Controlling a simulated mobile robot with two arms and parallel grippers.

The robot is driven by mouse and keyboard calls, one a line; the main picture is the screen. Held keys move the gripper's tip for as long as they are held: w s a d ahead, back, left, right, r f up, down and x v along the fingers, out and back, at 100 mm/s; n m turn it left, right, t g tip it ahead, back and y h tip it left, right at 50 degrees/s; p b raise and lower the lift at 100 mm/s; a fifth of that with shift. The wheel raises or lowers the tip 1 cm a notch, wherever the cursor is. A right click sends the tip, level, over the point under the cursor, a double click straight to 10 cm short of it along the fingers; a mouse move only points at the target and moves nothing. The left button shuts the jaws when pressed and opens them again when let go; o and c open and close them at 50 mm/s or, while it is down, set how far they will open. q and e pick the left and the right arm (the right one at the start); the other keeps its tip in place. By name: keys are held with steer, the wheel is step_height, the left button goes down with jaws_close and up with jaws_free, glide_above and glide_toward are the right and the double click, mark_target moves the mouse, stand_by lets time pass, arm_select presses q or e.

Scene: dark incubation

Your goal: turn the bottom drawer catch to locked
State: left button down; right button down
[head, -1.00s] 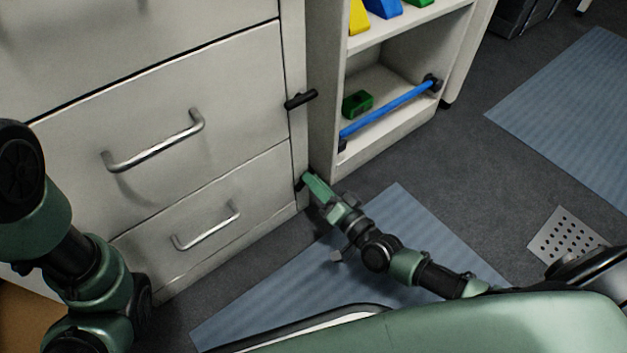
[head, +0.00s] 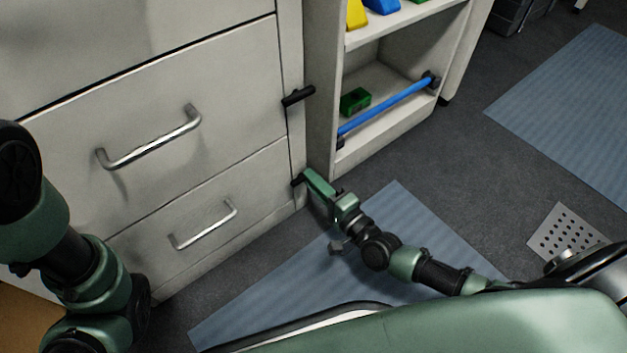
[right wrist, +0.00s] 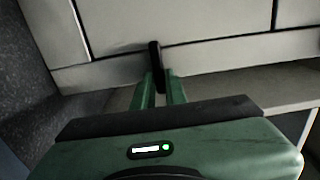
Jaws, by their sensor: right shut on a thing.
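The bottom drawer (head: 205,225) is closed, with a silver bar handle on its front. Its black catch (head: 298,181) sits at the right edge of the drawer, partly hidden by my right gripper (head: 307,176). In the right wrist view the catch (right wrist: 155,58) stands between the two green fingertips (right wrist: 160,80), which are shut on it. There it lies roughly along the line of the fingers. A second black catch (head: 298,96) sits higher up, beside the drawer above. My left arm (head: 80,260) shows at the left, but its gripper is out of view.
An open shelf (head: 395,125) stands right of the drawers, with a blue bar (head: 385,108) across it and a green block (head: 355,100) inside. Blue mats (head: 400,215) lie on the dark floor. A perforated plate (head: 562,232) lies at the right.

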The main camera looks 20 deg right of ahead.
steer(key=shift+f, duration=0.1)
stand_by(0.4)
steer(key=c, duration=1.4)
jaws_free()
steer(key=shift+c, duration=0.2)
steer(key=shift+s, duration=0.1)
steer(key=p+v, duration=0.3)
steer(key=v, duration=0.4)
steer(key=shift+s+d, duration=0.2)
steer(key=shift+s, duration=0.15)
steer(key=shift+p, duration=0.3)
